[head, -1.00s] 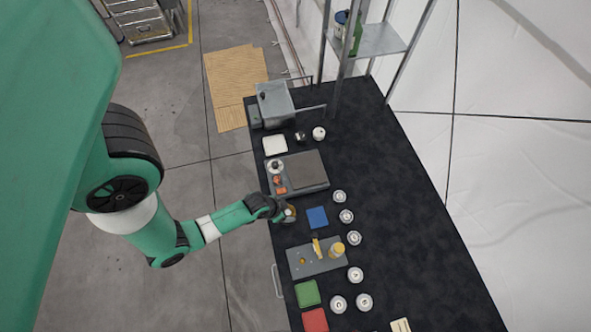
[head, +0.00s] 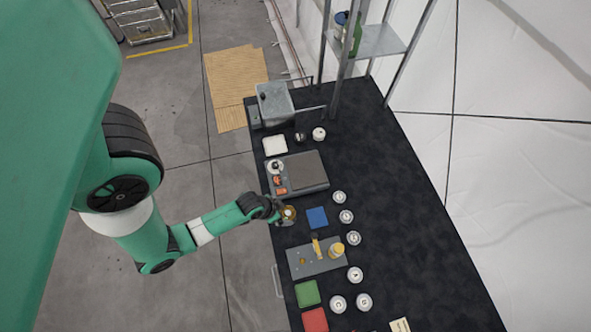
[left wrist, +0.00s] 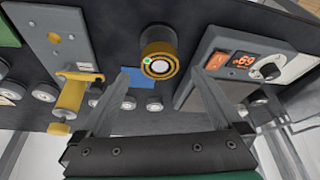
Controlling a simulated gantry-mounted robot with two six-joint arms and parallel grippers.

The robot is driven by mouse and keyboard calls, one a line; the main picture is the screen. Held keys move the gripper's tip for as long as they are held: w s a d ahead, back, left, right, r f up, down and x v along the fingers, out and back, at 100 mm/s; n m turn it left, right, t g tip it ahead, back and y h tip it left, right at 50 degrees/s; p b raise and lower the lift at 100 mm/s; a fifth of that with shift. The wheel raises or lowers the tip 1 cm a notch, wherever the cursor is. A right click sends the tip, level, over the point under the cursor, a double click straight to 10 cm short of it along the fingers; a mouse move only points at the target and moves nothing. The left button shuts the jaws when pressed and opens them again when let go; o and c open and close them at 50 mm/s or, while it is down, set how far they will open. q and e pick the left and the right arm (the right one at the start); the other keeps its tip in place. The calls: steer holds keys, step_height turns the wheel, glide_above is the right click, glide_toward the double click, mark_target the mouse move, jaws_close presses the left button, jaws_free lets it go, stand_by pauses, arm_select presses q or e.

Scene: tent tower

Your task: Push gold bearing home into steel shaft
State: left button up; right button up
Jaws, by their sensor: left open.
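The gold bearing (head: 288,216) sits near the left edge of the dark table. In the left wrist view it is a gold ring (left wrist: 147,51) around a pale round face (left wrist: 161,67), which may be the end of the steel shaft; a small green spot shows beside it. I cannot tell how far the ring sits on the shaft. My left gripper (head: 276,208) is just left of the bearing. In the left wrist view my left gripper (left wrist: 159,75) is open, its fingers apart on either side of the bearing, holding nothing. My right gripper is not in view.
A grey device with lit red digits (head: 306,172) stands behind the bearing. A blue square (head: 317,217) lies to its right. A grey plate with yellow parts (head: 305,262) lies in front. Several round silver pieces line the right side; the table's far right is clear.

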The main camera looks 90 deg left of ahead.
arm_select(q)
steer(key=p+v, duration=0.4)
steer(key=v, duration=0.4)
steer(key=shift+d, duration=0.1)
stand_by(0.3)
